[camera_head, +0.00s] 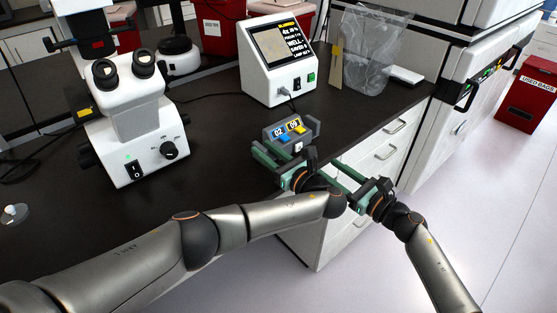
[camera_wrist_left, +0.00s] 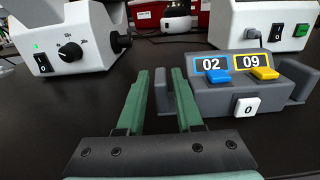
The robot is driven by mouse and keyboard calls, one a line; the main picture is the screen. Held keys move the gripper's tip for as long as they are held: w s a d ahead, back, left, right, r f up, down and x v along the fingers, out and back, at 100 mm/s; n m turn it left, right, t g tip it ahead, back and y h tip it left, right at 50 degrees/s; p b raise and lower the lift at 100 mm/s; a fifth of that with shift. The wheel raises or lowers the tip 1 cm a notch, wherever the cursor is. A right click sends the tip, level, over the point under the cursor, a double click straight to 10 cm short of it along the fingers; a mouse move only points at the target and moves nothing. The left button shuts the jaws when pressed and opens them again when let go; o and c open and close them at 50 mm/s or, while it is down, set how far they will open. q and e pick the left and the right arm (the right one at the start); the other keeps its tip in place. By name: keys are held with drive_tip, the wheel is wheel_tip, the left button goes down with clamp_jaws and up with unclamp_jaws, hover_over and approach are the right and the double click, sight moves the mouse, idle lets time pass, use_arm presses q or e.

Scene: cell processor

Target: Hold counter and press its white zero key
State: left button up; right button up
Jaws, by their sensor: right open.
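The counter (camera_head: 290,133) is a grey box with a blue key and a yellow key below displays reading 02 and 09. It sits on the black bench; its white zero key (camera_wrist_left: 246,106) is on the front face. It has a grey upright tab at each end.
A white microscope (camera_head: 138,118) stands to the left. A white device with a screen (camera_head: 278,62) stands behind the counter, with a cable at its front. A clear bag (camera_head: 372,50) is at the back right. White drawers (camera_head: 375,150) lie below the bench edge.

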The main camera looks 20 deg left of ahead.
use_arm(q)
drive_tip(key=x, duration=0.6)
clamp_jaws()
idle(1.3)
idle(0.4)
idle(2.1)
use_arm(e)
clamp_jaws()
